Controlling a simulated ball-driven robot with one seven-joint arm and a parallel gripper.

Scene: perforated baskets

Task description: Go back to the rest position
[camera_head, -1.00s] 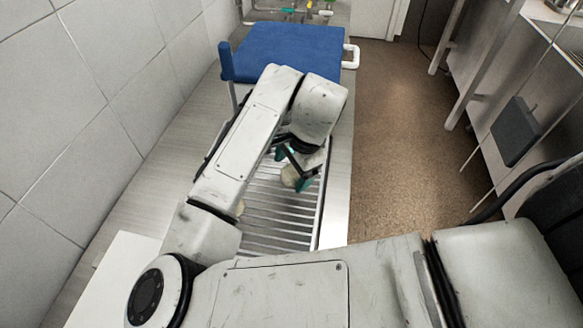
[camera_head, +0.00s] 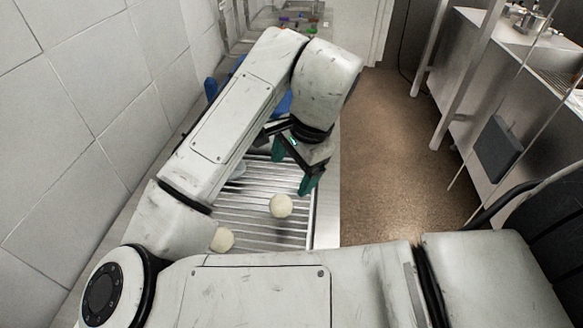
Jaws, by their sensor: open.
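My gripper (camera_head: 292,180) hangs from my arm above the slatted metal surface (camera_head: 262,222), its teal fingers apart with nothing between them. A cream round ball (camera_head: 281,206) lies on the slats just below and in front of the fingers, apart from them. A second cream ball (camera_head: 223,239) lies at the near left, beside my arm link. My arm covers much of the surface's left and far side.
A blue item (camera_head: 284,104) shows partly behind my arm at the far end. A tiled wall (camera_head: 80,90) runs along the left. Brown floor (camera_head: 385,160) is clear on the right. A sink counter (camera_head: 515,50) stands at the far right.

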